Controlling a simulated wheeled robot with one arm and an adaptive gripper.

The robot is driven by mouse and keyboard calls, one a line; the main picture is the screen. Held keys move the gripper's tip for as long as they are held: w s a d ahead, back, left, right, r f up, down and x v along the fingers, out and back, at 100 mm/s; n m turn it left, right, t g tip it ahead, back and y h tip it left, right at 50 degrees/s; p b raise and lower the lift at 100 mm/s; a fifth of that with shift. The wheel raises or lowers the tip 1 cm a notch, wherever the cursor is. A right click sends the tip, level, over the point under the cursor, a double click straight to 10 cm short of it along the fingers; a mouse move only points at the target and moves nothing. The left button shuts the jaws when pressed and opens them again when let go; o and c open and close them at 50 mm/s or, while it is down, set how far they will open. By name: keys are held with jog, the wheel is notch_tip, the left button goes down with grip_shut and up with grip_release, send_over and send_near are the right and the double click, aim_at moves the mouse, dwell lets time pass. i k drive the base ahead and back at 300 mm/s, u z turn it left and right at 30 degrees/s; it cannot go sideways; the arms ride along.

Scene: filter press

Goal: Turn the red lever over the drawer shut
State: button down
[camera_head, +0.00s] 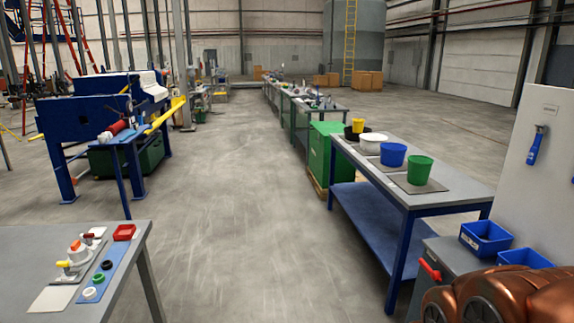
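A red lever (430,269) shows at the lower right, at the left edge of a grey cabinet (447,247). It slants down from upper left to lower right. No drawer front can be made out, and the lower part of the cabinet is cut off or covered. A copper-coloured rounded body (500,297), likely part of my arm, covers the bottom right corner close to the lever. My gripper is not in view.
Blue bins (485,237) stand on the cabinet, before a white panel (545,165) with a blue tool. A blue-framed bench (455,200) with buckets stands behind. A grey table (125,290) is at lower left. The floor between is clear.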

aim_at(435, 275)
jog(key=z, duration=0.4)
jog(key=i, duration=0.85)
jog(key=u, duration=0.7)
